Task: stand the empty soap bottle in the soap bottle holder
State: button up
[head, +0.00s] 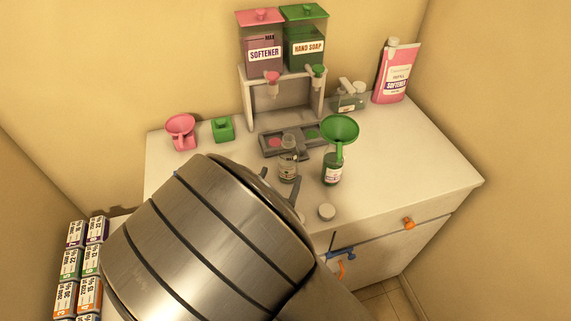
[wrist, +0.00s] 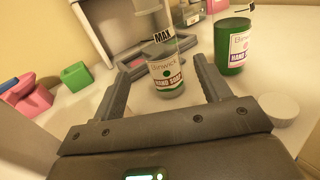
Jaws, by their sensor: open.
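The empty soap bottle (head: 288,172) is a clear bottle with a hand soap label, upright on the white counter. It also shows in the wrist view (wrist: 166,75), with its top cut off. My gripper (head: 279,181) is open, its two fingers on either side of the bottle's lower part; in the wrist view my gripper (wrist: 163,85) shows gaps beside the bottle. A grey tray (head: 269,154) with pink and green marks lies behind the bottle, below the dispensers. I cannot tell for certain whether it is the soap bottle holder. The bottle hides part of it.
A bottle of green soap (head: 333,174) with a green funnel (head: 340,129) stands close right. A white cap (head: 327,211) lies in front. A pink funnel (head: 181,130) and green box (head: 222,130) are left.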

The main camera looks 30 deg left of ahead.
jog(key=shift+s+d, duration=0.15)
jog(key=shift+s, duration=0.65)
jog(key=shift+s+d, duration=0.15)
jog(key=shift+s, duration=0.6)
jog(key=w+d+r+m+g+h, duration=0.25)
jog(key=d+m+h, duration=0.2)
jog(key=d, duration=0.25)
jog(key=w+d+r+m+g+h, duration=0.1)
jog(key=w+d+m+g+h, duration=0.15)
jog(key=d+m, duration=0.45)
jog(key=w+d+r+m+g+h, duration=0.1)
jog(key=w+d+m+g+h, duration=0.2)
jog(key=d, duration=0.5)
jog(key=s+d+r+m+g+y, duration=0.1)
jog(key=s+d+r+m+g, duration=0.15)
jog(key=d+m, duration=0.5)
jog(key=s+d+r+m+g+y, duration=0.1)
jog(key=s+d+r+m+g, duration=0.1)
jog(key=s+d+m+g, duration=0.4)
jog(key=s+d+r+m+t+y, duration=0.2)
jog(key=d+r+m+t+y, duration=0.1)
jog(key=r+m, duration=0.4)
jog(key=m+t+y, duration=0.1)
jog(key=m, duration=0.2)
jog(key=shift+d+r+y, duration=0.2)
jog(key=shift+d+y, duration=0.1)
jog(key=shift+d, duration=0.05)
jog(key=shift+o, duration=0.5)
jog(key=shift+t, duration=0.25)
